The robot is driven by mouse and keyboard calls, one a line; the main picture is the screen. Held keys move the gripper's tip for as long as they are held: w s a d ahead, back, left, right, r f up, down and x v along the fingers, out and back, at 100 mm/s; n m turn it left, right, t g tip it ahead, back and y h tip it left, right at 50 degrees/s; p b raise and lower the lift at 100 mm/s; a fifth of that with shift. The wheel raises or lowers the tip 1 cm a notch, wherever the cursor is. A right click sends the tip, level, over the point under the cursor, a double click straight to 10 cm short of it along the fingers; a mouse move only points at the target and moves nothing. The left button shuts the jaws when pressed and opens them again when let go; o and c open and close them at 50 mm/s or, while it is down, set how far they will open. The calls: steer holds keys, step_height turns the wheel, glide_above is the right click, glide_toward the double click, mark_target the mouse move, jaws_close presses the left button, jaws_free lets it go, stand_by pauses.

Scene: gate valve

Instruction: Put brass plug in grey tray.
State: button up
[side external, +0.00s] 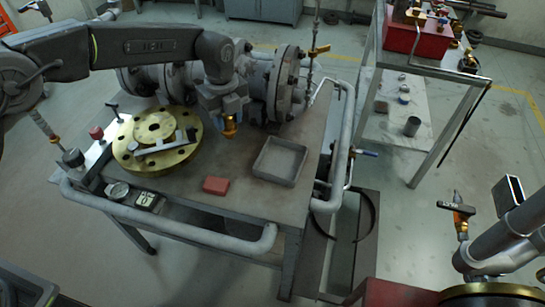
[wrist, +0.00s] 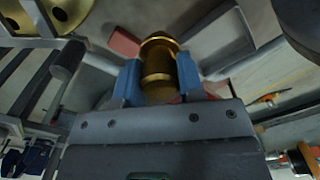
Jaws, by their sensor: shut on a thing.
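The brass plug (side external: 229,124) is a gold-coloured stepped cylinder. My gripper (side external: 229,112) is shut on it and holds it upright above the table, left of the tray. In the wrist view the brass plug (wrist: 158,66) sits between the two blue fingers of my gripper (wrist: 160,82). The grey tray (side external: 280,161) is a shallow, square, empty tray on the table, to the right of and nearer than the plug. Part of the grey tray (wrist: 216,42) shows in the wrist view, right of the plug.
A red block (side external: 216,185) lies left of the tray near the table's front edge. A brass flange (side external: 157,140) with a grey tool on it lies at the left. A large flanged pipe valve (side external: 285,84) stands behind. A pipe rail (side external: 343,150) borders the table's right side.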

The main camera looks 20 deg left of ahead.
steer(key=shift+s+d+f, duration=0.2)
steer(key=shift+d+f, duration=4.45)
steer(key=shift+f, duration=0.1)
steer(key=shift+f, duration=0.1)
steer(key=o, duration=1.1)
steer(key=shift+f, duration=0.15)
step_height(320, 180, up, 12)
steer(key=shift+r, duration=0.2)
